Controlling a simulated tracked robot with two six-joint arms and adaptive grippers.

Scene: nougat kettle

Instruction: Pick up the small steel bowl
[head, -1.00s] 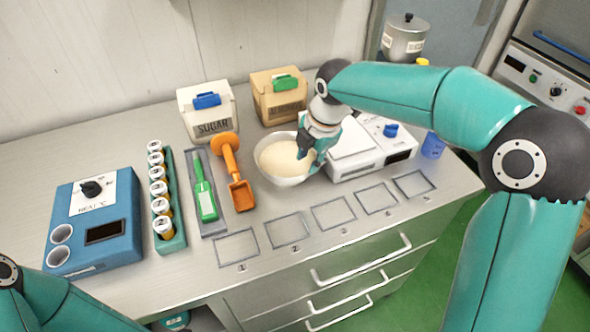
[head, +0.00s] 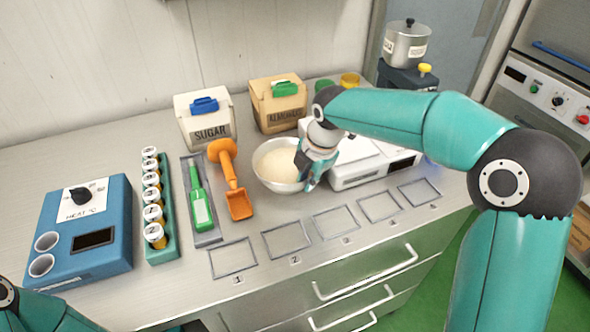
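The small steel bowl (head: 272,183) stands on the steel counter, filled with a pale cream-coloured content (head: 279,165). My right gripper (head: 308,180) is at the bowl's right rim, pointing down, with its fingers against or very close to the rim. Its fingertips are small and partly hidden by the gripper body, so I cannot tell whether it has closed on the rim. Of my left arm, only a part (head: 40,312) shows at the lower left corner; its gripper is out of view.
Left of the bowl are an orange scoop (head: 229,175), a green-handled tool (head: 200,207), a green rack (head: 160,245) of vials and a blue heater box (head: 90,255). A white scale (head: 375,165) stands right. Sugar (head: 208,128) and almond (head: 277,112) boxes stand behind. Numbered squares (head: 285,240) lie empty in front.

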